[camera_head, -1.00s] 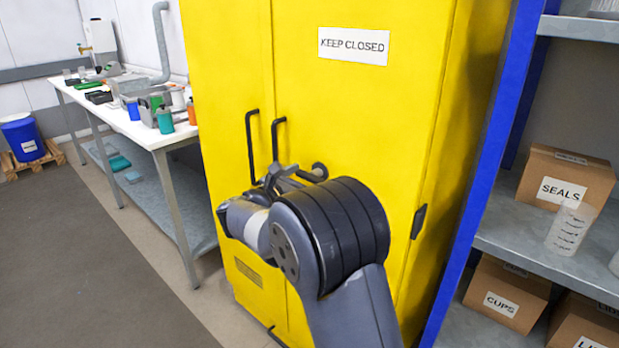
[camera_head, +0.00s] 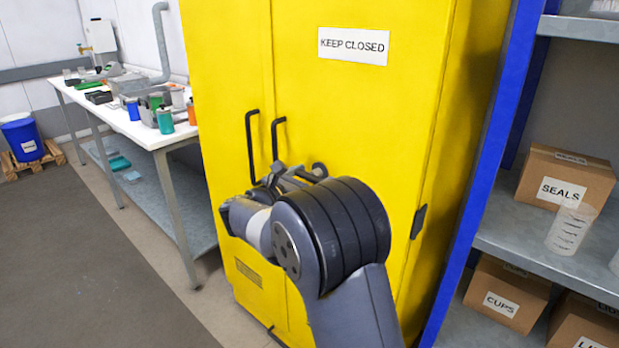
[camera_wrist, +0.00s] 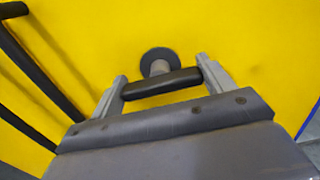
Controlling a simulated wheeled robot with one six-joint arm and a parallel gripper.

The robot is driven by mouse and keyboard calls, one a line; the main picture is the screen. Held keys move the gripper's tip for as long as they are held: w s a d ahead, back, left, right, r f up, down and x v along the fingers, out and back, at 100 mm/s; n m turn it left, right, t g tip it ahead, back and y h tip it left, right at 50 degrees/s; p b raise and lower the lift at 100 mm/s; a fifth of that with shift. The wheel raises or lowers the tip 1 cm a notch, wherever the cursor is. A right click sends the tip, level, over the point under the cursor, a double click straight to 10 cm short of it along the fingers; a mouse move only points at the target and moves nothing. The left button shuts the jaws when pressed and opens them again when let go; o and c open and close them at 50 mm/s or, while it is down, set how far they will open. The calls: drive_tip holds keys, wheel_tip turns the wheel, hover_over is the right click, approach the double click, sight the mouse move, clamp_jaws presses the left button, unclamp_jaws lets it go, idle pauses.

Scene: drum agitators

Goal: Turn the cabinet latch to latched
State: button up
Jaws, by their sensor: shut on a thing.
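The cabinet latch is a dark lever (camera_wrist: 160,83) on a grey stem with a round black base (camera_wrist: 160,57), on the yellow cabinet's (camera_head: 350,110) right door. In the wrist view the lever lies nearly level, its right end slightly higher. My gripper (camera_wrist: 162,70) is shut on it, with one finger at each end. In the head view my gripper (camera_head: 287,176) is at the latch (camera_head: 319,170), part of which shows above my arm. My wrist hides the rest. Both cabinet doors look closed.
Two black upright door handles (camera_head: 250,145) stand close left of my gripper; they also show in the wrist view (camera_wrist: 38,65). A blue-framed shelf (camera_head: 490,170) with boxes is on the right. A white workbench (camera_head: 130,125) stands left, with open floor before it.

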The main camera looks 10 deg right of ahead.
drive_tip(key=shift+m+b, duration=0.3)
drive_tip(key=m+b, duration=0.2)
drive_tip(key=shift+f+m, duration=0.2)
drive_tip(key=shift+m, duration=0.2)
drive_tip(key=m+b, duration=1)
drive_tip(key=shift+m, duration=0.4)
drive_tip(key=shift+m+b, duration=1.5)
drive_tip(key=shift+m, duration=0.3)
drive_tip(key=shift+r, duration=0.1)
drive_tip(key=o, duration=1)
drive_tip(key=shift+s, duration=0.1)
